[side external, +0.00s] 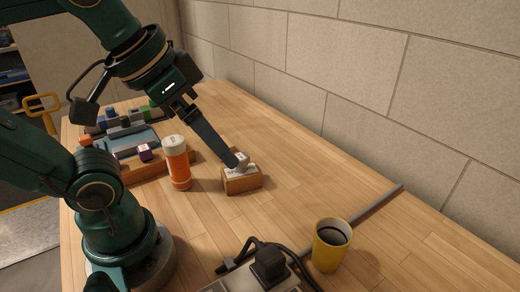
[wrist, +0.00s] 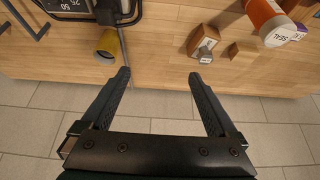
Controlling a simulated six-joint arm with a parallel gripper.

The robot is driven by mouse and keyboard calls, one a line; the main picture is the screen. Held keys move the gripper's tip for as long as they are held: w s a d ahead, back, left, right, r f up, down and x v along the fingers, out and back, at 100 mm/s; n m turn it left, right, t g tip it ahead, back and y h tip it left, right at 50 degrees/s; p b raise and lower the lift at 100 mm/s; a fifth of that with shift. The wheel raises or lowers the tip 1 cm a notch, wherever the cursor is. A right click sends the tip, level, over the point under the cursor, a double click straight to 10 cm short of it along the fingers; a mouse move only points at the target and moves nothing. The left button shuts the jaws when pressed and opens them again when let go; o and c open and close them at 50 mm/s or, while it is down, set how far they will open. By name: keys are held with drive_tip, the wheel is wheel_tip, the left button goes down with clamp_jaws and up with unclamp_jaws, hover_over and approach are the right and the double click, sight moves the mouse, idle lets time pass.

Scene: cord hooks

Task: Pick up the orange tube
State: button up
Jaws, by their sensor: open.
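The orange tube (side external: 178,168) stands upright on the wooden table in the side view, with a white cap on top. In the wrist view the tube (wrist: 266,14) is at the upper right, partly cut off by the frame edge, with its white labelled cap (wrist: 281,33) toward the camera. The tube is outside the fingers, beyond the right one.
A small wooden block (side external: 242,184) with a label stands right of the tube. A yellow cup (side external: 331,245) and a black plug on a power strip (side external: 269,265) are nearer the camera. A tray of small items (side external: 130,175) is at the left. A tiled wall (side external: 370,80) borders the table.

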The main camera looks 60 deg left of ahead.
drive_tip(key=s+a+f+m+g+y, duration=0.1)
drive_tip(key=a+f+m+g+y, duration=0.1)
drive_tip(key=a+f+m+g, duration=0.15)
wheel_tip(320, 180, up, 3)
drive_tip(key=m+g+y, duration=0.3)
drive_tip(key=m+y, duration=0.9)
drive_tip(key=m, duration=0.2)
hover_over(179, 154)
drive_tip(key=f, duration=1.2)
drive_tip(key=shift+a, duration=0.25)
drive_tip(key=shift+f, duration=0.45)
drive_tip(key=shift+h, duration=0.3)
drive_tip(key=shift+x, duration=2.6)
